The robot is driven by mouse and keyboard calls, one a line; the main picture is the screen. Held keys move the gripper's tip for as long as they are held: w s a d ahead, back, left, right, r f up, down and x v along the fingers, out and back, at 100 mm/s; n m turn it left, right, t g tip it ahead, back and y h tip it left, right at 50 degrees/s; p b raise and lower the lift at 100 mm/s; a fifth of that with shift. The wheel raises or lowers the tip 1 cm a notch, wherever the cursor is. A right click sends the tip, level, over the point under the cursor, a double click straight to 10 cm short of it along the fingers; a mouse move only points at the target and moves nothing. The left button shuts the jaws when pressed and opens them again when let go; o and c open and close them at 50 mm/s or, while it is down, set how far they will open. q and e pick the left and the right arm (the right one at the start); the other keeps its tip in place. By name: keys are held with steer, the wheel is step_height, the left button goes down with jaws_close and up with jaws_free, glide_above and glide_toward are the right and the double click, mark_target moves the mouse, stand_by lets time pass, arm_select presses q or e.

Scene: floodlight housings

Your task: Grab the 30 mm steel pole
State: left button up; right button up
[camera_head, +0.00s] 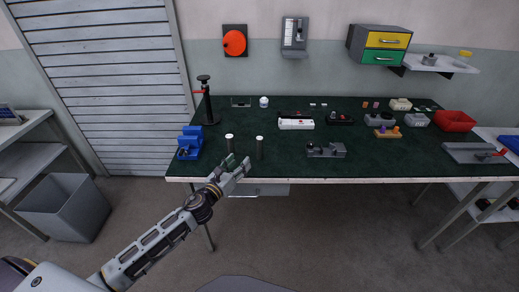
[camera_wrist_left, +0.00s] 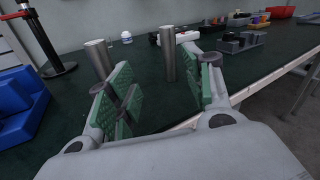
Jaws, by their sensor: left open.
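Two upright steel poles stand near the table's front edge. The left pole (camera_head: 229,145) has a pale top and shows in the left wrist view (camera_wrist_left: 101,62), where it looks a little thicker. The right pole (camera_head: 259,149) also shows there (camera_wrist_left: 168,60). I cannot tell which one is 30 mm. My left gripper (camera_head: 231,167) is open and empty at the front edge, in front of the poles. In the left wrist view its green-padded fingers (camera_wrist_left: 155,85) stand apart, with the right pole seen between them and the left pole behind the left finger.
The dark green table (camera_head: 290,168) has a blue block fixture (camera_head: 190,142) and a black post (camera_head: 206,100) on the left. A grey fixture (camera_head: 326,150) lies right of the poles, and a white power strip (camera_head: 296,124) behind. A grey bin (camera_head: 66,207) stands on the floor.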

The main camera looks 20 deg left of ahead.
mark_target(257, 145)
arm_select(q)
steer(key=m, duration=0.2)
steer(key=h, duration=0.1)
steer(key=shift+w+d+r+m, duration=0.25)
steer(key=shift+d+m, duration=0.05)
steer(key=shift+m, duration=0.1)
arm_select(e)
steer(key=shift+s+a, duration=0.1)
steer(key=shift+s, duration=0.2)
steer(key=shift+s, duration=0.25)
arm_select(q)
steer(key=shift+x, duration=1.3)
steer(key=shift+p+x, duration=0.3)
steer(key=shift+x, duration=2.1)
steer(key=shift+w+d, duration=0.25)
steer(key=shift+w, duration=0.3)
arm_select(e)
steer(key=shift+a+r, duration=0.2)
steer(key=shift+a, duration=0.1)
